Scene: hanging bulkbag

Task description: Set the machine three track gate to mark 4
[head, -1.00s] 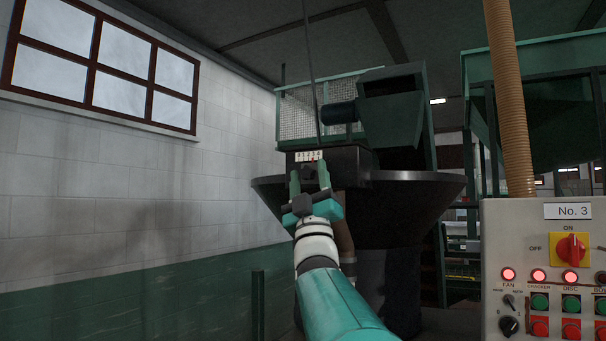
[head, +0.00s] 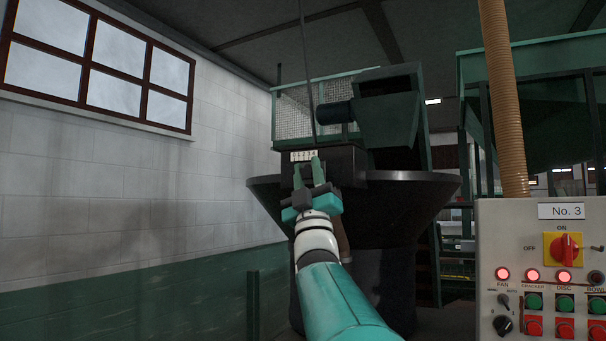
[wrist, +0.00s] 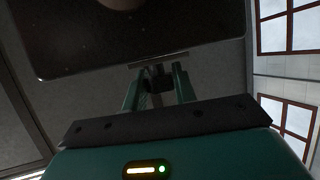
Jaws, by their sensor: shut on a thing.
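The track gate's mark plate (head: 303,156) is a small white strip with numerals on a dark box above the wide black hopper. My gripper (head: 309,168) is raised just below the plate, its fingers pointing up at it, nearer the plate's right end. In the wrist view my gripper (wrist: 157,80) is shut on a small dark handle (wrist: 159,82), which stands between the two green fingers below a thin slotted bar (wrist: 158,60). The handle is mostly hidden in the head view. I cannot read which mark it points to.
A control panel (head: 545,270) labelled No. 3, with lit red lamps and a red switch, stands at the right. A tan hose (head: 505,100) hangs above it. The black hopper (head: 395,190) spreads behind my arm. A white wall is at the left.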

